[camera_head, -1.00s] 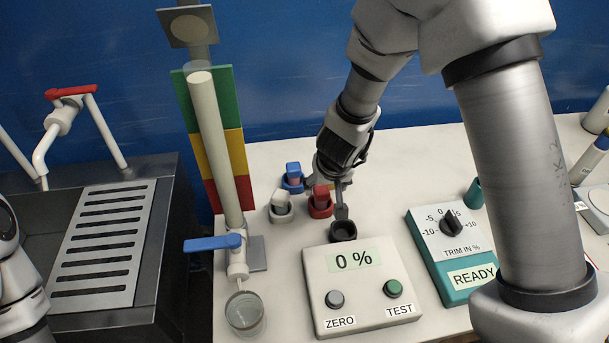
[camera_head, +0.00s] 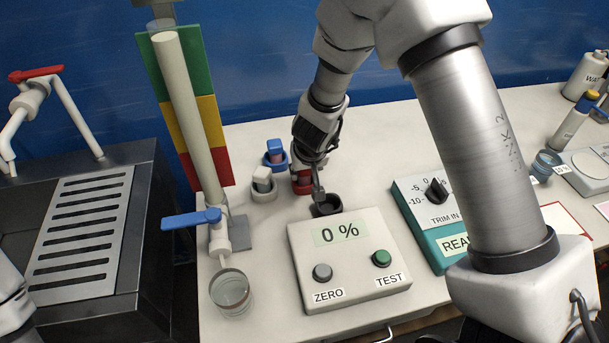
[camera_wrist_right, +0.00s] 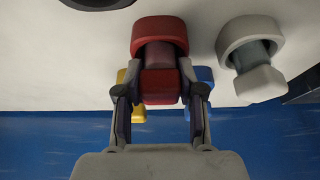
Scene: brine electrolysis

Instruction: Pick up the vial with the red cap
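The red-capped vial (camera_wrist_right: 159,87) stands in its red holder (camera_wrist_right: 158,35) in the right wrist view. In the head view the red holder (camera_head: 302,184) shows beside my right gripper (camera_head: 308,180), which largely hides the vial's cap. In the right wrist view my right gripper (camera_wrist_right: 160,108) is open, with one finger on each side of the red cap. A narrow gap seems to show on both sides. My left gripper is out of view; only part of my left arm shows at the lower left.
A white-capped vial (camera_head: 262,178) and a blue-capped vial (camera_head: 274,150) stand close by in holders. A dark round holder (camera_head: 326,206) sits just in front. The 0 % meter (camera_head: 346,262) is nearer, and the teal trim box (camera_head: 432,222) is to the right.

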